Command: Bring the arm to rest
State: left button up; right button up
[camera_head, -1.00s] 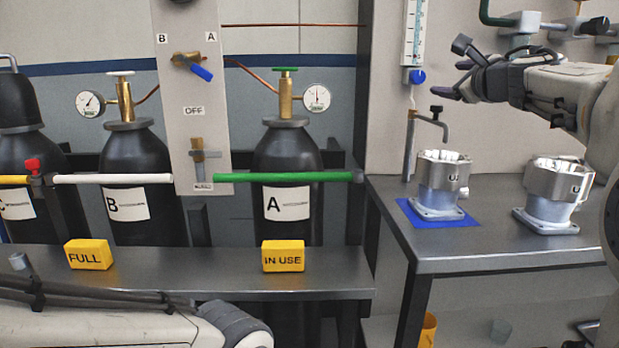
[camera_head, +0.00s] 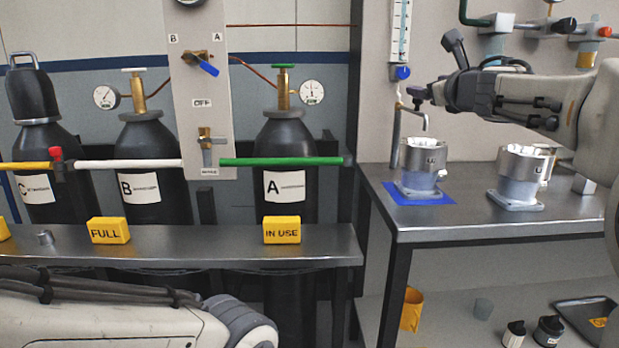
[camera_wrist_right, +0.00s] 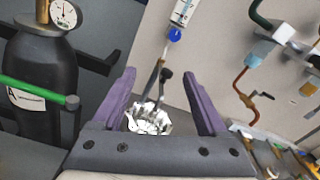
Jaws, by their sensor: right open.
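My right gripper (camera_head: 428,92) is raised above the right-hand bench, at the height of the flow tube's lower end. In the right wrist view its two purple fingers (camera_wrist_right: 160,100) are spread apart with nothing held between them. Beyond and below them a silver machined housing (camera_wrist_right: 148,119) shows through the gap. In the head view this housing (camera_head: 424,163) stands upright on a blue mat (camera_head: 436,198), and a second housing (camera_head: 520,175) stands to its right. A pale arm link of mine crosses the lower left of the head view; the left gripper is outside the picture.
A metal spout (camera_head: 413,112) and the tube with a blue knob (camera_head: 402,73) stand close beside the right gripper. Pipes and valves (camera_head: 583,60) line the wall behind. Gas cylinders (camera_head: 285,150) stand left, behind a shelf (camera_head: 190,245) with yellow blocks. The bench front (camera_head: 500,225) is clear.

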jog(key=s+a+f+m+g, duration=0.2)
jog(key=s+a+f+m, duration=0.25)
jog(key=f+m, duration=0.3)
jog(key=s+a+f+m+g, duration=0.3)
jog(key=a+f+m, duration=0.25)
jog(key=f, duration=0.25)
jog(key=s+a+f+m+g, duration=0.2)
jog(key=s+a+f+m, duration=0.2)
jog(key=f+m, duration=0.3)
jog(key=s+a+f+m+g, duration=0.2)
jog(key=s+f+m+g, duration=0.3)
jog(key=s, duration=0.5)
jog(key=s+a+f+m+g, duration=0.2)
jog(key=s+f+m, duration=0.2)
jog(key=s+f, duration=0.5)
jog(key=s+a+f+m+g, duration=0.2)
jog(key=s+f+m+g, duration=0.2)
jog(key=s, duration=0.8)
notch_tip(320, 180, up, 30)
jog(key=p, duration=3.1)
jog(key=shift+r, duration=0.15)
jog(key=shift+w, duration=0.15)
